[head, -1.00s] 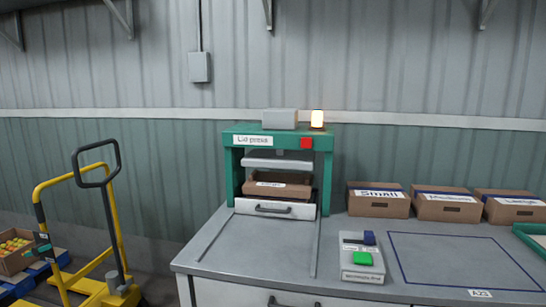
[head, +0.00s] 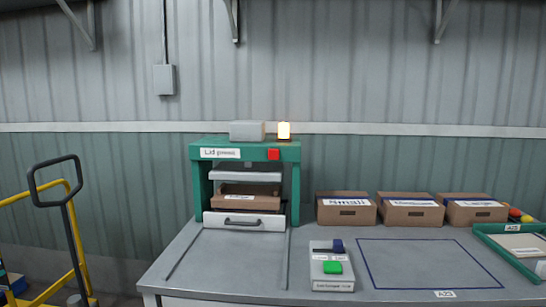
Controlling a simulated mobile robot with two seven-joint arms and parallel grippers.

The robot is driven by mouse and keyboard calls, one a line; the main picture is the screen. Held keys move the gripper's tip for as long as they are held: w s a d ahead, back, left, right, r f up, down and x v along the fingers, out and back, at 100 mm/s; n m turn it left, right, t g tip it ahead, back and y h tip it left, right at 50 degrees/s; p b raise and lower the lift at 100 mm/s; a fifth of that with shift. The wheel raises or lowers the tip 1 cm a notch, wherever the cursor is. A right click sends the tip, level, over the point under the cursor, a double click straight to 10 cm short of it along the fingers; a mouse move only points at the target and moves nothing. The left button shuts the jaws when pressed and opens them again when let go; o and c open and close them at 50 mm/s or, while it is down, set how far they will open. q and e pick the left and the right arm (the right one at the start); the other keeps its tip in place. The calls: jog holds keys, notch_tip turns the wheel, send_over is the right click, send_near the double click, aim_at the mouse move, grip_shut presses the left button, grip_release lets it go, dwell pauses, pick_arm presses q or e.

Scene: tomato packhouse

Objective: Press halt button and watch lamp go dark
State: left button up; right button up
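The green lid press (head: 198,185) stands at the back left of the bench, with a "Lid press" label on its top beam. The lamp (head: 284,130) on top of the press glows warm yellow-white. A brown carton (head: 246,202) sits inside the press under the grey plate (head: 240,180), behind a white drawer front with a dark handle (head: 243,223). A grey control box (head: 332,284) with a green button (head: 332,267) and a dark blue lever or switch (head: 337,245) lies in front. Neither gripper is in view.
Three cartons, labelled Small (head: 346,215), a middle size (head: 411,217) and Large (head: 474,213), line the back of the bench (head: 215,268). A blue outlined area (head: 430,262) is empty. A green-rimmed tray (head: 489,247) is at the right. A yellow pallet truck (head: 75,240) stands left.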

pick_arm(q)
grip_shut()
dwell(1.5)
